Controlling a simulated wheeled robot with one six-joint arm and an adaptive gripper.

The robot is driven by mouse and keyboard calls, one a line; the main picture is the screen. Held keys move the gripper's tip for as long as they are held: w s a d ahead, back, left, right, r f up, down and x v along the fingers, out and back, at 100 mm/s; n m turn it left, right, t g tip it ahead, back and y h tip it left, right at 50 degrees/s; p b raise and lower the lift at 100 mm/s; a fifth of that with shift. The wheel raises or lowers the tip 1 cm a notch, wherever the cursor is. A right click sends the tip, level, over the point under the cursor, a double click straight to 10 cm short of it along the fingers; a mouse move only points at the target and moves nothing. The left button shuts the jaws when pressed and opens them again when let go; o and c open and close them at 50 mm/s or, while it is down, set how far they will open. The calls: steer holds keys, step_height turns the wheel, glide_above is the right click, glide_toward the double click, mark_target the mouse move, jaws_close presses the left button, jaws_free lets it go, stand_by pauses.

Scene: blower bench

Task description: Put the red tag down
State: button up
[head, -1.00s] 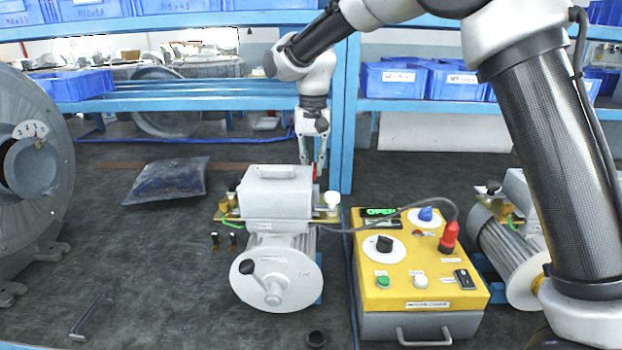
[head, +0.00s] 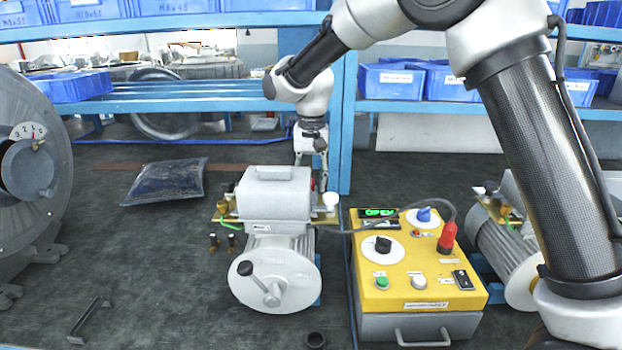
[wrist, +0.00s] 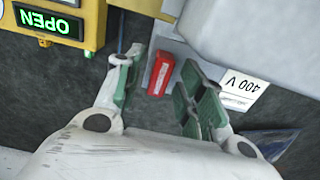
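The red tag (wrist: 161,73) is a small red block with pale marks in the wrist view. It lies between and just past my fingertips, closer to the right finger, with a clear gap to the left one. My gripper (wrist: 155,85) has its green-padded fingers apart. In the head view my gripper (head: 312,172) points down behind the grey motor (head: 275,262), whose terminal box hides the fingertips. Whether the tag touches the bench or the right finger is hard to tell.
The yellow control box (head: 418,265), with a lit OPEN display, stands right of the motor, a cable joining them. A dark bag (head: 167,182) lies behind left. A blue rack post (head: 347,125) rises close to my gripper.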

step_height(320, 180, up, 12)
steer(key=s+d+r+t, duration=0.1)
steer(key=s+d+r, duration=0.15)
steer(key=d, duration=0.45)
steer(key=s+d+r, duration=0.1)
steer(key=d+r, duration=0.2)
steer(key=d, duration=0.4)
steer(key=s+d+r+t, duration=0.1)
steer(key=s+d, duration=0.7)
steer(key=d, duration=0.4)
steer(key=s+d+f+t, duration=0.1)
steer(key=s+d+f, duration=0.2)
steer(key=s+d, duration=0.3)
steer(key=s+d+f+t, duration=0.1)
steer(key=s+d+f, duration=0.3)
steer(key=s, duration=0.8)
steer(key=shift+d, duration=1.15)
steer(key=shift+s, duration=0.1)
